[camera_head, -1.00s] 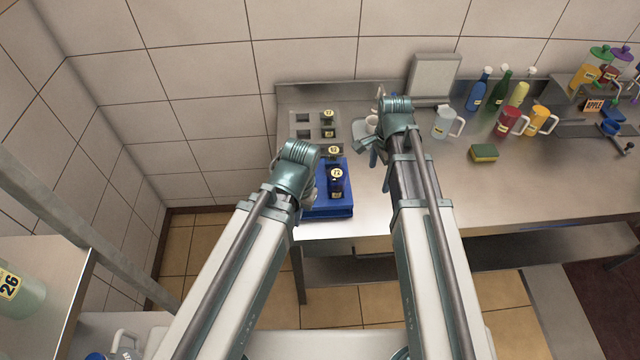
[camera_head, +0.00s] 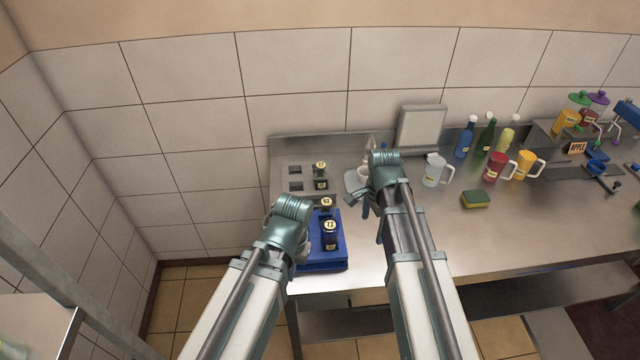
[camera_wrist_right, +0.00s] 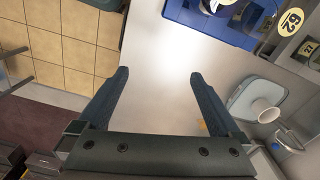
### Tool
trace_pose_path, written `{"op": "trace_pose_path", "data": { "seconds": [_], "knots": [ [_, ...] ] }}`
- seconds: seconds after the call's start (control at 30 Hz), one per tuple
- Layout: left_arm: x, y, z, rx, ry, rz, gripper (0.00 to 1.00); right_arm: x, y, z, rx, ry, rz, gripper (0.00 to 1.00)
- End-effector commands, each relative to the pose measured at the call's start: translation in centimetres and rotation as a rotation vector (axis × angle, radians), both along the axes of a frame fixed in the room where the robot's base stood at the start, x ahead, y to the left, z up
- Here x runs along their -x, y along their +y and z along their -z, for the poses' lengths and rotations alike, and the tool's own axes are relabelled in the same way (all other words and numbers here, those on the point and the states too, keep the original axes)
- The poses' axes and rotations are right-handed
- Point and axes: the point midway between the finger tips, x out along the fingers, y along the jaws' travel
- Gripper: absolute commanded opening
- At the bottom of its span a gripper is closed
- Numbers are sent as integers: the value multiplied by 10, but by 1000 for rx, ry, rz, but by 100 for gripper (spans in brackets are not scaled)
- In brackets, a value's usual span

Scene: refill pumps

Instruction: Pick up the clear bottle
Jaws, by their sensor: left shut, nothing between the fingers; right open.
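No bottle that is plainly clear shows on the counter. The closest match is a see-through jug with a handle (camera_head: 434,170), standing upright at the back, right of my right gripper. A blue bottle (camera_head: 465,138), a green bottle (camera_head: 486,137) and a pale yellow-green bottle (camera_head: 507,138) stand behind it. My right gripper (camera_head: 364,205) is open and empty above the counter; its two dark fingers show apart in the right wrist view (camera_wrist_right: 158,75). My left gripper (camera_head: 302,252) is shut and empty beside the blue tray, mostly hidden by its wrist.
A blue tray (camera_head: 325,264) holds a dark jar labelled 72 (camera_head: 330,236). A rack (camera_head: 295,200) with dark jars lies behind it. A white cup (camera_wrist_right: 262,110) stands on a pale plate. Red and yellow jugs and a sponge (camera_head: 475,199) are at the right. The counter front is clear.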

Motion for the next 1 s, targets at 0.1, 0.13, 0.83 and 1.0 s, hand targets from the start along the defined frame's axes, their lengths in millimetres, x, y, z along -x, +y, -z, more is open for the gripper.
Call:
{"op": "trace_pose_path", "data": {
  "seconds": [0.1,0.13,0.83,1.0],
  "knots": [
    [0,0,0,0,0,0,0,0,0,0,0,0,0,100],
    [0,0,0,0,0,0,0,0,0,0,0,0,0,100],
    [0,0,-38,1,1,-4,0,-188,74,-38,53,-50,-446,100],
    [0,0,-49,1,1,-5,0,-254,116,-51,82,-70,-649,100]
  ]
}}
